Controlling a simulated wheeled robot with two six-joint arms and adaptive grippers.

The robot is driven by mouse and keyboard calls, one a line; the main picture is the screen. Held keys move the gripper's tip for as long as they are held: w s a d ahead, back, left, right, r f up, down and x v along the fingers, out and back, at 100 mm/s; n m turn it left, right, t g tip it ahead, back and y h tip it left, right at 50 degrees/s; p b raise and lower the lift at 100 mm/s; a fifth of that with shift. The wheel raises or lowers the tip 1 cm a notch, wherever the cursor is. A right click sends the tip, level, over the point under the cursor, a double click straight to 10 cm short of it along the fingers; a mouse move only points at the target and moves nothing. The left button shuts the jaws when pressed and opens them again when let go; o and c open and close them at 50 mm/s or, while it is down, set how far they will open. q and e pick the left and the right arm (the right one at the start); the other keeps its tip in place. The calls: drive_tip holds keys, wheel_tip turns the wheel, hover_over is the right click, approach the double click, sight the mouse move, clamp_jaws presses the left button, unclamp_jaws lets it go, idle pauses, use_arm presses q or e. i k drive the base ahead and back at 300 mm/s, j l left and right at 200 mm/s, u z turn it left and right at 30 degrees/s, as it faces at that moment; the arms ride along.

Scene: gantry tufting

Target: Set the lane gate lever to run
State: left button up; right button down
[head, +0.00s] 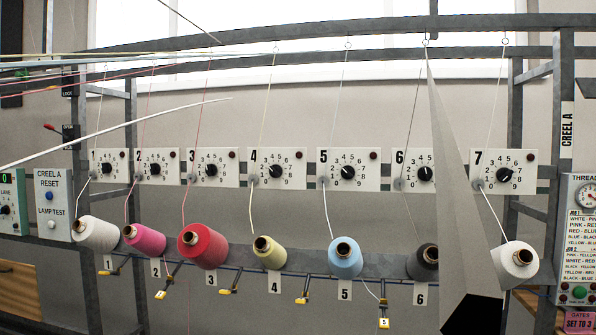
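No part marked "run" can be read. A thin lever with a red tip (48,126) sticks out at the left, beside a black plate that seems to read OPEN (69,132). A similar plate, seemingly LOCK (69,92), is above it. Small levers with yellow ends hang below the yarn cones, such as one (228,291) under the red cone and a lower one (384,323) near plate 5. I cannot tell which of these is the lane gate lever. A panel marked LANE (10,187) is cut off at the left edge. Neither gripper is in view.
Several yarn cones, such as the red cone (203,246), stand on the creel rail below numbered dial plates (349,170). A grey tapered shape (452,215) crosses the front near lane 7. A pink note (579,322) at lower right reads GATES SET TO 3.

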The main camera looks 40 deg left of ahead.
sight(50, 127)
drive_tip(key=u, duration=2.7)
drive_tip(key=i+l+u, duration=0.25)
drive_tip(key=i, duration=0.2)
drive_tip(key=i+l+u, duration=0.25)
drive_tip(key=i, duration=0.15)
drive_tip(key=i+l+u, duration=0.25)
drive_tip(key=i, duration=0.15)
